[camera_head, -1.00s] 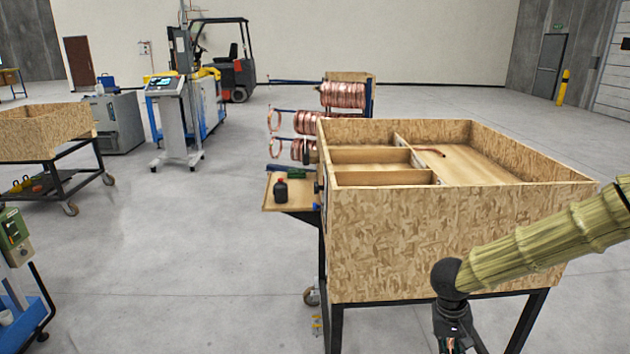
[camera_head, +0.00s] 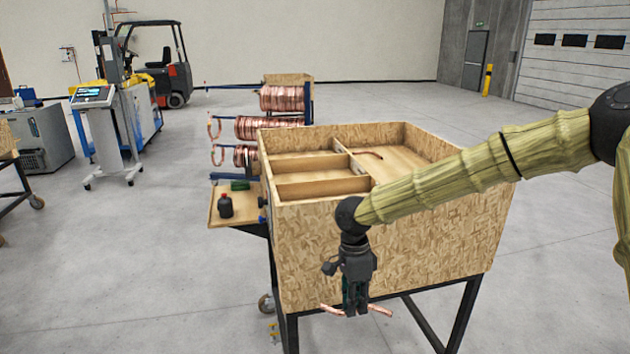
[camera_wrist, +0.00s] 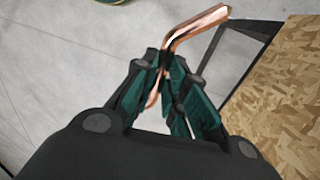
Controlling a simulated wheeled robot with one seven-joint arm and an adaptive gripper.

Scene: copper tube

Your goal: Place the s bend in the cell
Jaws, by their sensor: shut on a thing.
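My gripper (camera_head: 356,306) is shut on a copper s bend (camera_head: 380,310), which sticks out on both sides of the fingers. The bend also shows in the wrist view (camera_wrist: 197,24) between the green fingers (camera_wrist: 172,72). My gripper points down in front of the near wall of the chipboard crate (camera_head: 420,235), below its rim. The crate is split by wooden dividers into small cells (camera_head: 310,165) on the left and a larger compartment on the right. Another bent copper piece (camera_head: 368,154) lies in the crate near the divider.
Copper coils (camera_head: 283,98) hang on a rack behind. A control panel (camera_head: 93,97) and forklift (camera_head: 160,65) stand farther back.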

